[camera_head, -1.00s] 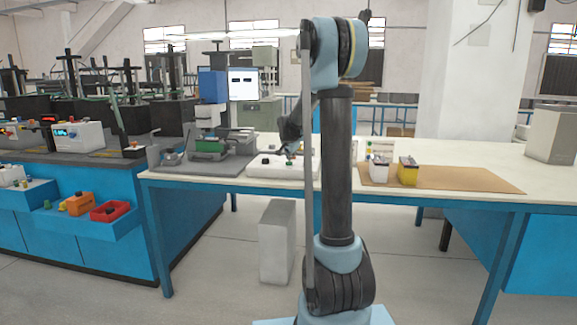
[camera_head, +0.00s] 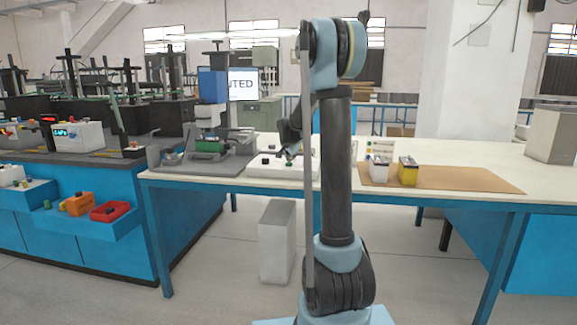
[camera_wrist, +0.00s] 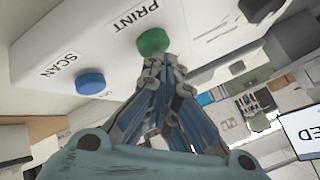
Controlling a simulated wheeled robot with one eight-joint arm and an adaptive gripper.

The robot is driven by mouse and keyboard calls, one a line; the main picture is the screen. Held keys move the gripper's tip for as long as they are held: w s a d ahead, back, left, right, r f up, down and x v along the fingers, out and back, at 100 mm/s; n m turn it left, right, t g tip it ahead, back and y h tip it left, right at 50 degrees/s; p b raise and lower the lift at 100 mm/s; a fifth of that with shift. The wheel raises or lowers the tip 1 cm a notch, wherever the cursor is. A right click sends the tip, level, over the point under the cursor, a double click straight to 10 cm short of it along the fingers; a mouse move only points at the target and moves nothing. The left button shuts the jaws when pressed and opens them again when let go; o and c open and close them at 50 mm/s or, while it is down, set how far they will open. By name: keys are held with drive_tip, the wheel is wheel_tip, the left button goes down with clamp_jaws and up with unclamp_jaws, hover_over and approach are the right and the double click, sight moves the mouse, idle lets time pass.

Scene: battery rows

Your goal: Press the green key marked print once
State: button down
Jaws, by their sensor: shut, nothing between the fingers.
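The green key (camera_wrist: 153,41) sits beside the PRINT label on a white box (camera_wrist: 60,30) in the wrist view. A blue key (camera_wrist: 90,83) sits beside the SCAN label on the same box. My gripper (camera_wrist: 160,62) is shut and empty, with its fingertips at the edge of the green key in that view. I cannot tell whether they touch it. In the head view my gripper (camera_head: 290,157) is over the white box (camera_head: 265,171) on the table, partly hidden by my arm. The screen (camera_head: 243,84) shows large letters ending in "TED", its left part hidden.
A fixture with a blue head (camera_head: 212,87) stands on a grey mat left of the box. A white battery (camera_head: 379,169) and a yellow battery (camera_head: 408,171) stand on a brown mat (camera_head: 460,180) at the right.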

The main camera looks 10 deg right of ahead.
sight(291, 165)
drive_tip(key=shift+r, duration=0.1)
idle(0.3)
drive_tip(key=shift+r, duration=0.85)
drive_tip(key=shift+r, duration=2.5)
drive_tip(key=s+f+n+g, duration=0.2)
drive_tip(key=s+f+n, duration=0.1)
drive_tip(key=s, duration=1.2)
drive_tip(key=s+f+n+g, duration=0.1)
drive_tip(key=s+f+n, duration=0.15)
drive_tip(key=s, duration=1.25)
drive_tip(key=s+f+n+g, duration=0.1)
drive_tip(key=s+f+n, duration=0.1)
drive_tip(key=s+f, duration=0.3)
drive_tip(key=s+f+n+g+y, duration=0.1)
drive_tip(key=s+f, duration=0.4)
drive_tip(key=s, duration=0.7)
drive_tip(key=s+a+f+n+g+y, duration=0.1)
drive_tip(key=s+f+n, duration=0.2)
drive_tip(key=s, duration=0.6)
wheel_tip(291, 165, down, 2)
drive_tip(key=shift+g, duration=0.4)
